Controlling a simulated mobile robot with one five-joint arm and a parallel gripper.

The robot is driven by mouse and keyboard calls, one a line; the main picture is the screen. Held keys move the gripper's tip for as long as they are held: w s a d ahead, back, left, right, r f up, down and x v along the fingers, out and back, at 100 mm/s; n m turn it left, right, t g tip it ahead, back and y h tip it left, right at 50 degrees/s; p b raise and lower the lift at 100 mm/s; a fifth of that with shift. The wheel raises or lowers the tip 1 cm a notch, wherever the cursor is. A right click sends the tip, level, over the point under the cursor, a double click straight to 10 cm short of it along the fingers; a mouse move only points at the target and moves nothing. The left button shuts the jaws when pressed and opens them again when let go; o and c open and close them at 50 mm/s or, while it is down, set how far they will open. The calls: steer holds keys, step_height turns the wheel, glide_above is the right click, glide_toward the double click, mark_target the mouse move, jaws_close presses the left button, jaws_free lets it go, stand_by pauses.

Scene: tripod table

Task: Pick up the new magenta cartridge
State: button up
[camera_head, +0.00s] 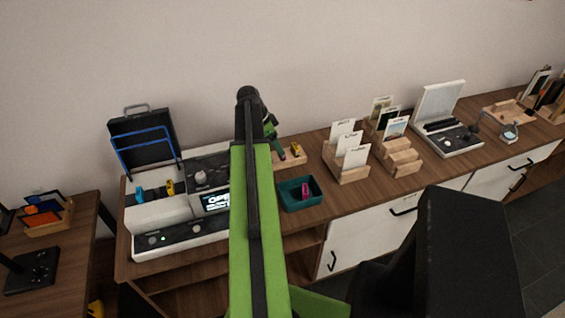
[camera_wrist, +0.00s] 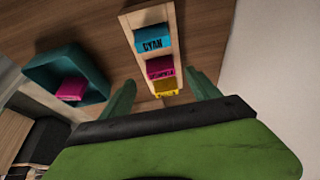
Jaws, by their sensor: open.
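In the wrist view a wooden rack (camera_wrist: 131,22) holds a cyan cartridge (camera_wrist: 152,40), a magenta cartridge (camera_wrist: 160,67) and a yellow cartridge (camera_wrist: 166,87) in a row. Another magenta cartridge (camera_wrist: 71,88) lies in a teal bin (camera_wrist: 98,82) to the left; it also shows in the head view (camera_head: 305,190). My gripper (camera_wrist: 163,82) is open and empty. Its fingers appear on either side of the yellow end of the row, with the rack's magenta cartridge just beyond. In the head view my arm hides most of the rack (camera_head: 291,161).
An open printer (camera_head: 160,212) with blue and yellow cartridges inside stands left of my arm. Wooden card holders (camera_head: 348,170) and a white device with an open lid (camera_head: 448,130) stand to the right. A wall rises behind the table.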

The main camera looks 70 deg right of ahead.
steer(key=b+x, duration=0.5)
steer(key=shift+w+f, duration=0.1)
steer(key=shift+f, duration=0.05)
steer(key=c, duration=1.4)
